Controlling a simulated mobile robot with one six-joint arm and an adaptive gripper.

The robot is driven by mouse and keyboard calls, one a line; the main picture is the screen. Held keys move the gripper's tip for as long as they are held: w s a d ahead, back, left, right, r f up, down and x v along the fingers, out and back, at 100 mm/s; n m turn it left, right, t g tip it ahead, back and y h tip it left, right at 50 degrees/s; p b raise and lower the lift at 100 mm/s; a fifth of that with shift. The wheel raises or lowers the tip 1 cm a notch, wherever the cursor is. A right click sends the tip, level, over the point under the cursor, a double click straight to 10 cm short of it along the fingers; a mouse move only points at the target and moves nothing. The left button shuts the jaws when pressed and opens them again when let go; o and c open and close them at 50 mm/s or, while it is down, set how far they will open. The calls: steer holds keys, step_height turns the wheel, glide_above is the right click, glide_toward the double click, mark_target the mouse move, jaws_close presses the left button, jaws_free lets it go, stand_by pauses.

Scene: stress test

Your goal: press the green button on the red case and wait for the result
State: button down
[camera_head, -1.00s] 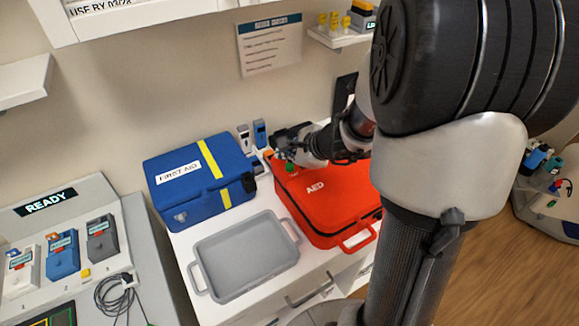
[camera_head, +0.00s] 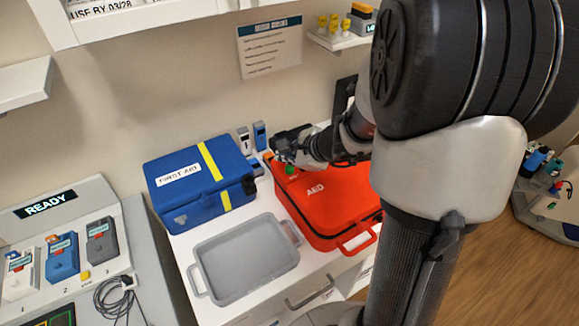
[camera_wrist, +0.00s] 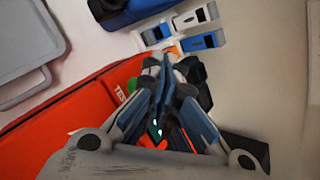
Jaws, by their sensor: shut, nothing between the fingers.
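The red case (camera_head: 335,205), marked AED, lies on the white counter, with its handle toward the front. The green button (camera_head: 290,170) is on its back left part. In the wrist view the green button (camera_wrist: 131,86) shows beside a label reading TEST, partly covered by my gripper. My gripper (camera_head: 278,150) is shut and empty, just behind and above the button in the head view. In the wrist view its fingertips (camera_wrist: 166,65) are right of the button; contact cannot be told. Small lit spots and a red area (camera_wrist: 178,138) show between the finger links.
A blue bag (camera_head: 200,183) stands left of the case, with a grey tray (camera_head: 247,283) in front. Small blue and white devices (camera_head: 260,134) stand behind, close to my gripper. A READY display (camera_head: 45,204) is on the left bench. The wall is close behind.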

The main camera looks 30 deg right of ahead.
mark_target(288, 169)
steer(key=shift+f+b, duration=0.45)
steer(key=shift+b, duration=0.2)
steer(key=shift+f+b, duration=0.45)
steer(key=shift+b, duration=0.1)
stand_by(0.6)
steer(key=shift+r, duration=0.1)
steer(key=shift+r+p, duration=0.7)
steer(key=shift+r, duration=0.1)
step_height(288, 169, up, 5)
steer(key=p, duration=0.4)
steer(key=shift+r, duration=0.1)
stand_by(0.7)
